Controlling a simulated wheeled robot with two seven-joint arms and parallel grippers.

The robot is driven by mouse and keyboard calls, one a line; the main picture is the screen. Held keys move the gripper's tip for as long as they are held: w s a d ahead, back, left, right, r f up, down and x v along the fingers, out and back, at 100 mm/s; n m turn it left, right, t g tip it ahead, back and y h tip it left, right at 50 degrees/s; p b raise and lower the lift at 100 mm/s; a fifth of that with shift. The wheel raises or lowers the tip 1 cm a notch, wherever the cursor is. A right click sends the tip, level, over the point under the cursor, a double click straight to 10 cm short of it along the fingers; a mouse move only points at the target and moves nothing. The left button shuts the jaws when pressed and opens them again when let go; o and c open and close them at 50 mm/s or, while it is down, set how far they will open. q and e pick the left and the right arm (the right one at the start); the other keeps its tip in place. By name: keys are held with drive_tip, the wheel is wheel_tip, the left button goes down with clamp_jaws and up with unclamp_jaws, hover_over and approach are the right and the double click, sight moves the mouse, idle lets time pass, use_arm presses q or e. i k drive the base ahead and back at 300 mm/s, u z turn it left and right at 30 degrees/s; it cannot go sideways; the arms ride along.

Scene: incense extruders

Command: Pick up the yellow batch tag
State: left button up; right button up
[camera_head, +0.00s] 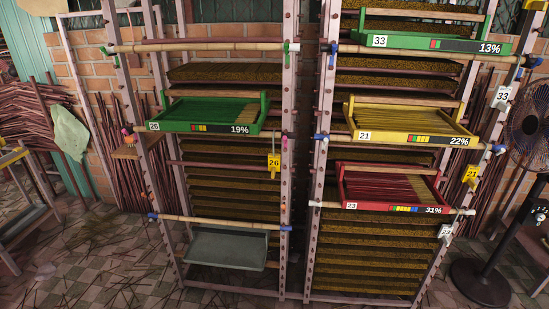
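Two yellow tags show in the head view. One yellow tag marked 26 (274,163) hangs on the right post side of the left rack, just right of and below the green tray marked 26 (205,128). The other yellow tag marked 21 (471,176) hangs on the right post of the right rack, below and right of the yellow tray marked 21 (408,137). Both tags hang free of any gripper. Neither of my grippers is in view.
A white tag marked 33 (503,96) and a smaller pale tag (445,232) hang on the right rack. A green tray (425,42), a red tray (392,206) and a grey tray (225,250) sit on the racks. A black fan (526,125) stands at right.

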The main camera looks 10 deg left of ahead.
sight(273, 160)
drive_tip(key=u, duration=0.05)
drive_tip(key=k, duration=0.5)
drive_tip(key=z, duration=0.9)
drive_tip(key=i, duration=1.1)
drive_tip(key=u, duration=0.3)
drive_tip(key=i, duration=0.95)
drive_tip(key=u, duration=0.7)
